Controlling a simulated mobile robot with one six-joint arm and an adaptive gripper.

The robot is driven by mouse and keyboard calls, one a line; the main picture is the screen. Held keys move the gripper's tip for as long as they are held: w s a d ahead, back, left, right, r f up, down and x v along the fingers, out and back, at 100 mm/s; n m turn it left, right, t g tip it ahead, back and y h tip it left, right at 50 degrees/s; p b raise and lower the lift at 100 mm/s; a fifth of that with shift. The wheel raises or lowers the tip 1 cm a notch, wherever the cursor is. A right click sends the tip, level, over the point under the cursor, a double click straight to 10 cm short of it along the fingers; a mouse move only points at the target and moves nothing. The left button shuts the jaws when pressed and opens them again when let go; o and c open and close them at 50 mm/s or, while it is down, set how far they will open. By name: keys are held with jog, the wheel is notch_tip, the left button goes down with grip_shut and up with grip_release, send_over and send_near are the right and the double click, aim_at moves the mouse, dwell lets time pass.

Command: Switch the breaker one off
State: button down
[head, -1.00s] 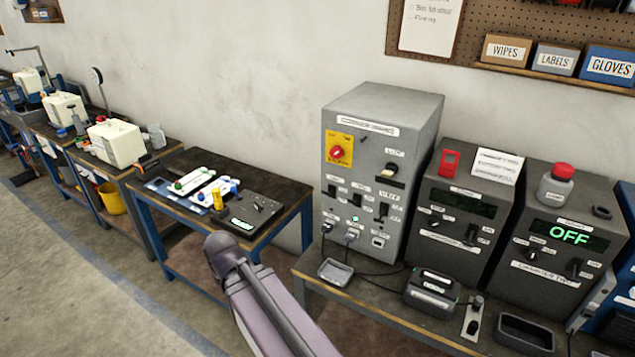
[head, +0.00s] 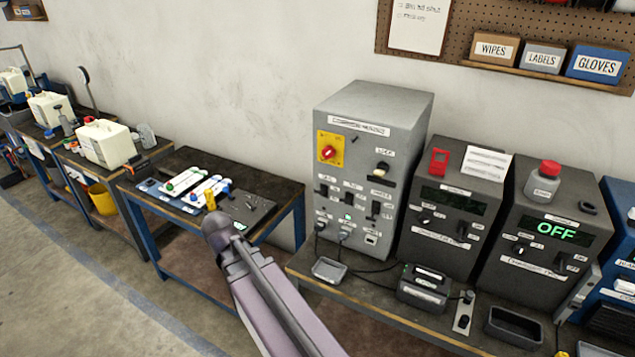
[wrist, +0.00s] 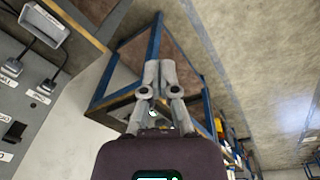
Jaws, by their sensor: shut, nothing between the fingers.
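The grey power cabinet (head: 338,110) stands upright on the bench at the wall. Its front carries several black switches, including one at the left (head: 322,191), one in the middle (head: 348,197) and one at the right (head: 376,208). Their labels are too small to read, so I cannot tell which is breaker one. In the wrist view, a black switch (wrist: 14,131) shows on the cabinet's face at the left edge. My gripper (wrist: 160,66) is shut and empty, apart from the cabinet face. In the head view my arm shows, but the gripper cannot be made out.
A red rotary knob on a yellow plate (head: 329,152) sits high on the cabinet. Dark charger units (head: 455,205) stand right. A low table (head: 280,189) stands left behind my arm.

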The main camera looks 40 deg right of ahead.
aim_at(317, 192)
jog(key=w+d+r+m+h+p, duration=0.2)
jog(key=w+d+r+m+p, duration=0.1)
jog(key=d, duration=0.8)
jog(key=w+d+r+m+h+p, duration=0.2)
jog(key=w+d+r+m+p, duration=0.2)
jog(key=d+r, duration=0.4)
jog(key=w+d+r+m+h+p, duration=0.1)
jog(key=w+d+r+m+p, duration=0.2)
jog(key=d, duration=1.2)
jog(key=w+r+p, duration=0.2)
jog(key=w, duration=0.1)
jog(key=shift+w+r+t+h, duration=0.2)
jog(key=shift+t+h, duration=0.1)
jog(key=shift+h, duration=0.1)
jog(key=shift+f, duration=0.1)
